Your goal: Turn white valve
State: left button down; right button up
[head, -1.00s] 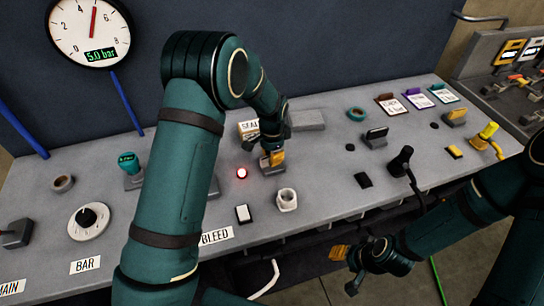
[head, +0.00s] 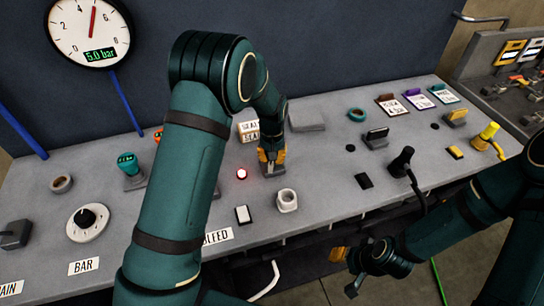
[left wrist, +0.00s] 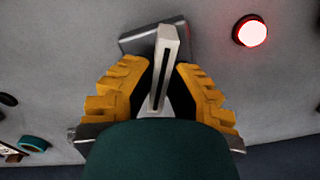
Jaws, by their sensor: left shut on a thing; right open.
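The white valve (left wrist: 167,45) shows in the left wrist view as a narrow white bar handle above a grey block-like base (left wrist: 136,41). My left gripper (left wrist: 165,88) has its yellow-padded fingers on either side of the bar and is shut on it. In the head view my left gripper (head: 272,163) points down at the panel, and the valve is hidden by the fingers. My right gripper (head: 352,272) hangs open and empty in front of the panel's front edge.
A lit red button (head: 242,174) is left of the left gripper, and a white hex fitting (head: 287,200) is in front of it. A white rocker switch (head: 243,214) sits near the front edge. A pressure gauge (head: 89,31) reads 5.0 bar.

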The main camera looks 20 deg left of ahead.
pick_arm(q)
jog(key=n, duration=0.5)
jog(key=shift+s+f+p, duration=0.1)
jog(key=shift+p, duration=0.2)
dwell(0.4)
jog(key=c, duration=1)
grip_release()
jog(key=shift+o, duration=0.2)
notch_tip(320, 180, up, 12)
